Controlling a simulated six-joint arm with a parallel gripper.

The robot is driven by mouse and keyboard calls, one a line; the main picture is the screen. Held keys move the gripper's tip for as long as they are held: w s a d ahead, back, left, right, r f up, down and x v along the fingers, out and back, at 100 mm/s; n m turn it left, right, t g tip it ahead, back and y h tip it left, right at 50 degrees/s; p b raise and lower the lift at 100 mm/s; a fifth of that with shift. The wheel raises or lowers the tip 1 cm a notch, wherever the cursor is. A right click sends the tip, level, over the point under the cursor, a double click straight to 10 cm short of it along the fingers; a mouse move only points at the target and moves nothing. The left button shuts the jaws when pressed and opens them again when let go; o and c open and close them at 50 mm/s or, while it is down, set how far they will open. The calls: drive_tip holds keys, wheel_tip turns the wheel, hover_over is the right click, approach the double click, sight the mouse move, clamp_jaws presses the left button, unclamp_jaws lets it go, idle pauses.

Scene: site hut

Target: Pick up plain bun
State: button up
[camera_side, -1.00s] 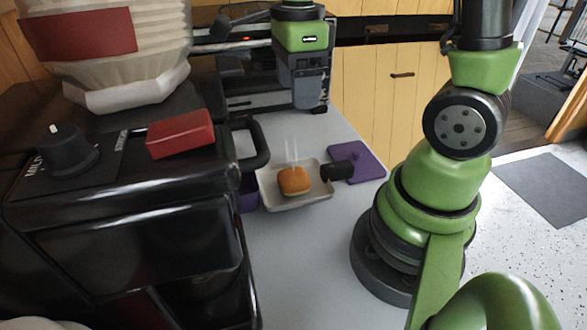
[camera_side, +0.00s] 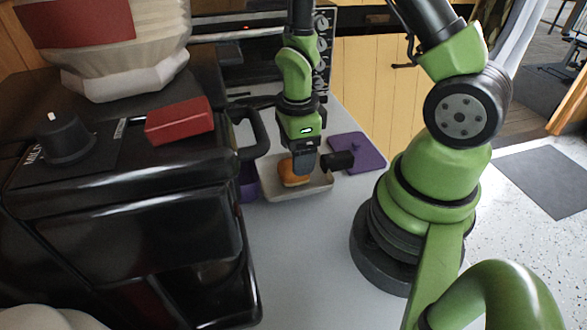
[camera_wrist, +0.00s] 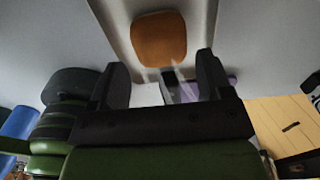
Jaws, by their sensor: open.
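The plain bun (camera_side: 291,176) is golden brown and lies in a shallow pale tray (camera_side: 320,187) on the grey counter. My gripper (camera_side: 303,168) is low over the tray, at the bun's right side in the side view, and hides part of it. In the wrist view the bun (camera_wrist: 159,38) shows whole, beyond the two dark fingers of my gripper (camera_wrist: 166,72). The fingers are apart with nothing between them. I cannot tell whether a finger touches the bun.
A black cylinder (camera_side: 337,161) lies at the tray's right edge, beside a purple flat piece (camera_side: 358,150). The black coffee machine (camera_side: 140,240) with a dark handle (camera_side: 250,135) stands close on the left. The counter in front of the tray is clear.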

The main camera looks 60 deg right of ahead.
drive_tip(key=shift+f, duration=1.7)
drive_tip(key=c, duration=0.7)
